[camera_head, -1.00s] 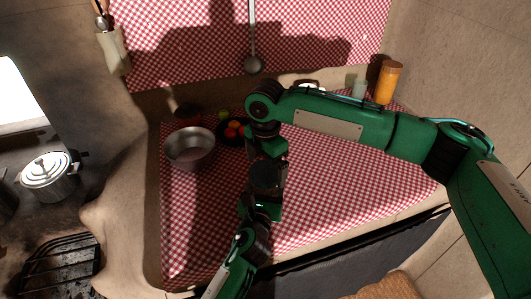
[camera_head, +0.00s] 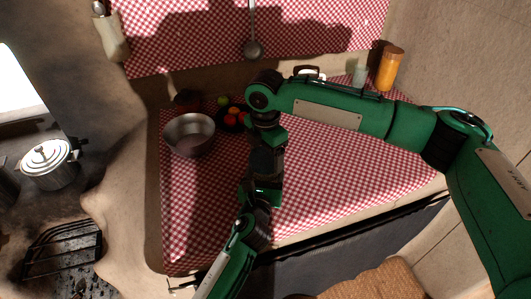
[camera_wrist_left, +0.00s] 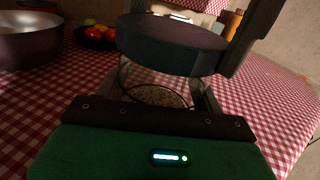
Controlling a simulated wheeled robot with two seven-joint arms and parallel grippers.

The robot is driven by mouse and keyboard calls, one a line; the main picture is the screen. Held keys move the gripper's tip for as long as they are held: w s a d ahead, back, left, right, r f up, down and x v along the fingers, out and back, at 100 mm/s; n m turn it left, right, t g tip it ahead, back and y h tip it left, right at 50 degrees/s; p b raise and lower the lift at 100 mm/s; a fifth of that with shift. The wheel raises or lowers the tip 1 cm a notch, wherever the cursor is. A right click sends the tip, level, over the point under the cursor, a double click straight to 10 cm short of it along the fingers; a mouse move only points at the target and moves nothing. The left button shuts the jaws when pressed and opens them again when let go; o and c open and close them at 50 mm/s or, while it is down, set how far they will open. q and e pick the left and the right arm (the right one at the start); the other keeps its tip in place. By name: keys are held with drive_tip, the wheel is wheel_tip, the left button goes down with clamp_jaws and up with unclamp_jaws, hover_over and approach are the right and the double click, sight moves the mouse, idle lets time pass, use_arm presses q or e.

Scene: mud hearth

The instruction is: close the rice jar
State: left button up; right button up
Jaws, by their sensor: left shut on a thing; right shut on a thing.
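The rice jar (camera_wrist_left: 155,95) shows in the left wrist view as clear glass with pale speckled rice inside, between the fingers of my left gripper (camera_wrist_left: 160,88). A dark round lid (camera_wrist_left: 170,44) is directly above the jar, held by my right gripper, which comes in from the upper right. In the head view, my right gripper (camera_head: 266,152) points down above my left gripper (camera_head: 264,188), over the checked cloth. Jar and lid are mostly hidden there by the arms.
A metal bowl (camera_head: 190,135) and a dark plate of fruit (camera_head: 233,118) stand behind and left of the grippers. An orange jar (camera_head: 389,68) and a pale glass jar (camera_head: 360,73) stand at the back right. A lidded pot (camera_head: 48,162) is far left. The cloth at right is clear.

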use_arm(q)
drive_tip(key=shift+f, duration=0.1)
use_arm(e)
drive_tip(key=o, duration=1.1)
wheel_tip(320, 180, up, 12)
drive_tip(key=shift+r, duration=0.1)
use_arm(q)
drive_tip(key=o, duration=1.9)
drive_tip(key=shift+o, duration=0.2)
drive_tip(key=shift+s, duration=0.1)
drive_tip(key=s, duration=0.4)
drive_tip(key=s+a, duration=0.1)
drive_tip(key=s, duration=0.4)
drive_tip(key=s+a+b, duration=0.1)
drive_tip(key=s, duration=0.3)
drive_tip(key=shift+s+a, duration=0.2)
use_arm(e)
drive_tip(key=shift+f, duration=0.7)
